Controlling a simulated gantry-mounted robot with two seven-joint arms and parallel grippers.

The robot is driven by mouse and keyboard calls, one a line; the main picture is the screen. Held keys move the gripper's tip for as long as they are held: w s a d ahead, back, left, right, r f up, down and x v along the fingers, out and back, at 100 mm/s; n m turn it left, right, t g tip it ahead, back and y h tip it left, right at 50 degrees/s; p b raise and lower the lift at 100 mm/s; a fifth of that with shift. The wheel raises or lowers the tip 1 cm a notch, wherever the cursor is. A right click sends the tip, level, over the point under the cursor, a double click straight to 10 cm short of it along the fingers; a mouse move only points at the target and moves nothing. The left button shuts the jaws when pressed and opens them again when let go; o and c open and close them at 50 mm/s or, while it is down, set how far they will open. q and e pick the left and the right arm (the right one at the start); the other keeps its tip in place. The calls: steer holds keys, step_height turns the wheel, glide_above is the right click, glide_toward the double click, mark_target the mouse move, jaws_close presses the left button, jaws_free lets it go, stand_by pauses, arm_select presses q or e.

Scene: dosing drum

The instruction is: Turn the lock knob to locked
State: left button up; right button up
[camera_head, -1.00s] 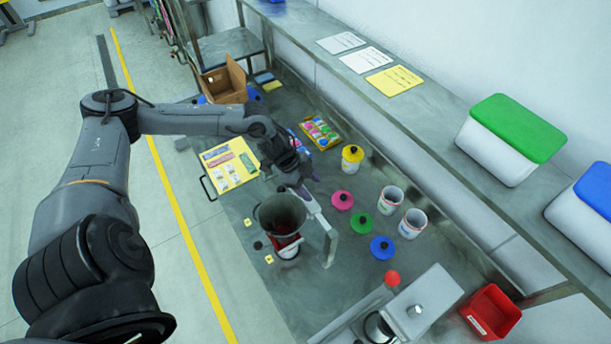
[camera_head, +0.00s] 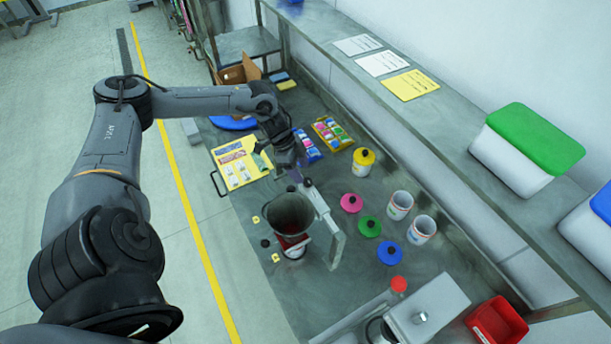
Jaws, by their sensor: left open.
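The dosing drum's grey, funnel-like vessel (camera_head: 291,212) stands on the bench with a red part below it and a pale bracket (camera_head: 328,228) at its right. A small dark knob-like piece (camera_head: 265,243) sits left of the vessel near two yellow tags; I cannot tell whether it is the lock knob or how it is turned. My left gripper (camera_head: 299,181) is open and points down just above the vessel's far rim, close to the bracket's upper end. Its fingertips are small and partly blend with the bracket, so contact is unclear. My right gripper is out of view.
Coloured lids (camera_head: 370,226) and white cups (camera_head: 421,229) stand right of the drum. A yellow board (camera_head: 240,163) and colourful trays (camera_head: 331,133) lie behind it. A grey machine (camera_head: 428,310) with a red knob and a red bin (camera_head: 496,322) stand nearer.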

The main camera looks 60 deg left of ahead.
mark_target(307, 180)
arm_select(q)
steer(key=shift+x, duration=2.4)
steer(key=c, duration=1)
